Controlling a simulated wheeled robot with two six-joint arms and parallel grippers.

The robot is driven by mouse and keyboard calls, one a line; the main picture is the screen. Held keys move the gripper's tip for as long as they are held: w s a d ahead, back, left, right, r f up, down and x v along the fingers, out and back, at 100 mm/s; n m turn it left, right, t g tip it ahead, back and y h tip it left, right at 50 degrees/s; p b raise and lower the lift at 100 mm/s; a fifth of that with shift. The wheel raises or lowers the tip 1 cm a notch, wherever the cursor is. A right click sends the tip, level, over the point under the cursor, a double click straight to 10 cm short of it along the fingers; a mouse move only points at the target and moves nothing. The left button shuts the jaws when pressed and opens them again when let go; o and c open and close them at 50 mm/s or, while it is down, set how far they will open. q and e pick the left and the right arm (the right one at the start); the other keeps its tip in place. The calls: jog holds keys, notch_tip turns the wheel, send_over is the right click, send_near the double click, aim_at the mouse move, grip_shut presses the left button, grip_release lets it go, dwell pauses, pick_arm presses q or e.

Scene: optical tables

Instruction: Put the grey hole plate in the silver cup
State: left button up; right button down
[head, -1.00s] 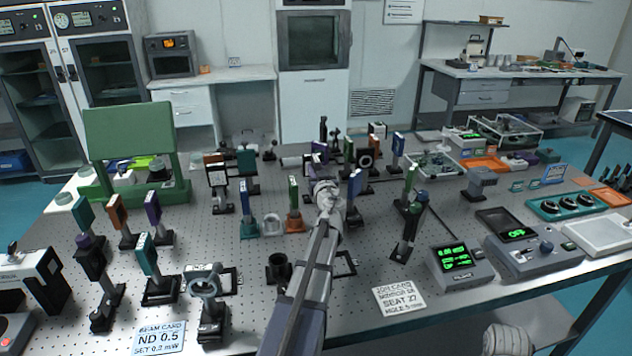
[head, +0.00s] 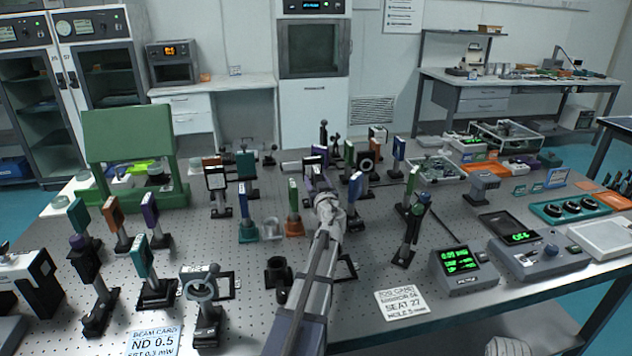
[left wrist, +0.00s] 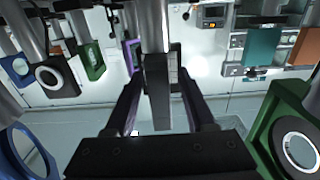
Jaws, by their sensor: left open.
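My left gripper (head: 322,188) reaches over the middle of the optical table, close to a purple-framed mount (head: 317,163). In the left wrist view its open fingers (left wrist: 163,100) stand on both sides of a narrow grey slab (left wrist: 158,88), seen nearly edge-on. This may be the grey hole plate; its holes do not show, and contact with the fingers cannot be told. A small pale, shiny cup (head: 271,237) stands on the table left of the gripper; it may be the silver cup. My right gripper does not show.
Mounted optics crowd around the gripper, including a green-framed lens (left wrist: 295,140) and a blue-framed one (left wrist: 22,155). A black cup-like holder (head: 278,272) stands left of my forearm. A power meter (head: 460,265) is at right. Bare perforated table (head: 235,300) shows at front.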

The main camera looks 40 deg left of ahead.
pick_arm(q)
jog(key=shift+r, duration=0.1)
jog(key=shift+s+d+r, duration=0.1)
jog(key=shift+s+d, duration=0.05)
jog(key=v, duration=1.1)
jog(key=shift+s+d, duration=0.2)
